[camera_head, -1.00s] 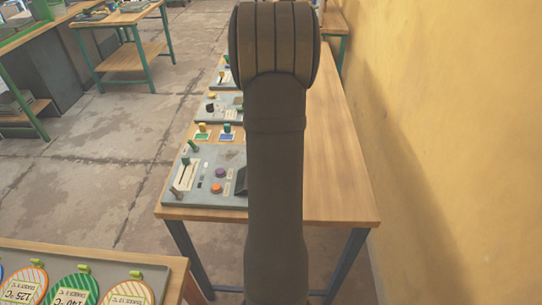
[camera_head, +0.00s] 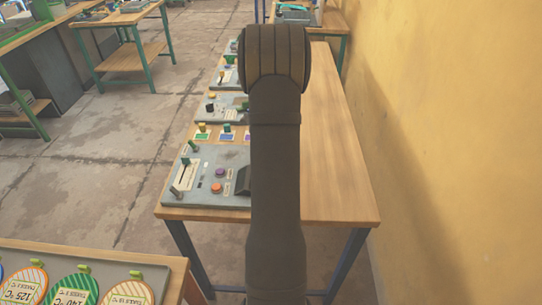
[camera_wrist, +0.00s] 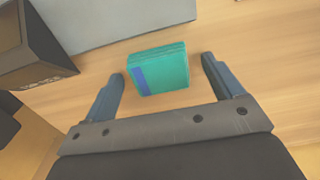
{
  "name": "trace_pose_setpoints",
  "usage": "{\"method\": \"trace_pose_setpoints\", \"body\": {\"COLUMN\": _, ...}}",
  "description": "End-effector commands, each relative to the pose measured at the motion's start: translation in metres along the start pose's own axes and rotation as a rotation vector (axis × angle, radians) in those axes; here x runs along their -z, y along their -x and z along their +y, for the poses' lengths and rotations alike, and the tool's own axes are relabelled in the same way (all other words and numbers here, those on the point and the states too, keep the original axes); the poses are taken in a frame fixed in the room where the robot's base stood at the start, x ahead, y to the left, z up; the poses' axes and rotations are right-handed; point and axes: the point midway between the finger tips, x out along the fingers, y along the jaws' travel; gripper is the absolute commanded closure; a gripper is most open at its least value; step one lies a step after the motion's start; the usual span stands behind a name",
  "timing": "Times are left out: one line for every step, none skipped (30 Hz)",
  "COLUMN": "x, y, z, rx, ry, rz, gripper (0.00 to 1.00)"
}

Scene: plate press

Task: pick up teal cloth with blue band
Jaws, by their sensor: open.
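The teal cloth with the blue band (camera_wrist: 165,68) shows in the wrist view as a folded, box-like bundle on the wooden table. Its blue band is at its left end. My gripper (camera_wrist: 165,75) is open, with one finger left of the cloth and the other right of it. The fingers look apart from the cloth, and I cannot tell how high they are above the table. In the head view my arm hides the cloth and the gripper.
A grey panel (camera_wrist: 110,20) lies beyond the cloth in the wrist view, with a dark block (camera_wrist: 35,45) at the left. In the head view, control panels (camera_head: 205,178) line the table's left side. The table's right side (camera_head: 335,150) is clear. A yellow wall (camera_head: 450,130) stands at right.

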Motion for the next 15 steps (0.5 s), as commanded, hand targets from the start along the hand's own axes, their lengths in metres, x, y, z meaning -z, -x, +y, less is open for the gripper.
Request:
{"method": "trace_pose_setpoints", "body": {"x": -0.0001, "y": -0.0029, "z": 0.0001, "rx": 0.0, "ry": 0.0, "rz": 0.0, "gripper": 0.15}}
{"method": "trace_pose_setpoints", "body": {"x": -0.0001, "y": -0.0036, "z": 0.0, "rx": 0.0, "ry": 0.0, "rz": 0.0, "gripper": 0.15}}
{"method": "trace_pose_setpoints", "body": {"x": -0.0001, "y": -0.0038, "z": -0.0001, "rx": 0.001, "ry": 0.0, "rz": 0.0, "gripper": 0.15}}
{"method": "trace_pose_setpoints", "body": {"x": -0.0002, "y": -0.0038, "z": -0.0001, "rx": 0.001, "ry": 0.0, "rz": 0.0, "gripper": 0.15}}
{"method": "trace_pose_setpoints", "body": {"x": -0.0002, "y": -0.0036, "z": -0.0001, "rx": 0.001, "ry": 0.0, "rz": 0.0, "gripper": 0.15}}
{"method": "trace_pose_setpoints", "body": {"x": -0.0002, "y": -0.0035, "z": -0.0001, "rx": 0.001, "ry": 0.0, "rz": 0.0, "gripper": 0.15}}
{"method": "trace_pose_setpoints", "body": {"x": -0.0002, "y": -0.0035, "z": -0.0001, "rx": 0.001, "ry": 0.0, "rz": 0.0, "gripper": 0.15}}
{"method": "trace_pose_setpoints", "body": {"x": -0.0002, "y": -0.0034, "z": -0.0001, "rx": 0.001, "ry": 0.0, "rz": 0.0, "gripper": 0.15}}
{"method": "trace_pose_setpoints", "body": {"x": -0.0002, "y": -0.0034, "z": 0.0, "rx": 0.001, "ry": 0.0, "rz": 0.0, "gripper": 0.22}}
{"method": "trace_pose_setpoints", "body": {"x": -0.0002, "y": -0.0034, "z": 0.0, "rx": 0.001, "ry": 0.0, "rz": 0.0, "gripper": 0.28}}
{"method": "trace_pose_setpoints", "body": {"x": -0.0002, "y": -0.0034, "z": 0.0, "rx": 0.001, "ry": 0.0, "rz": 0.0, "gripper": 0.34}}
{"method": "trace_pose_setpoints", "body": {"x": -0.0002, "y": -0.0033, "z": 0.0, "rx": 0.001, "ry": 0.0, "rz": 0.0, "gripper": 0.42}}
{"method": "trace_pose_setpoints", "body": {"x": -0.0002, "y": -0.0033, "z": 0.0, "rx": 0.001, "ry": 0.0, "rz": 0.0, "gripper": 0.48}}
{"method": "trace_pose_setpoints", "body": {"x": -0.0002, "y": -0.0032, "z": 0.0, "rx": 0.001, "ry": 0.0, "rz": 0.0, "gripper": 0.54}}
{"method": "trace_pose_setpoints", "body": {"x": -0.0002, "y": -0.0032, "z": 0.0, "rx": 0.001, "ry": 0.0, "rz": 0.0, "gripper": 0.62}}
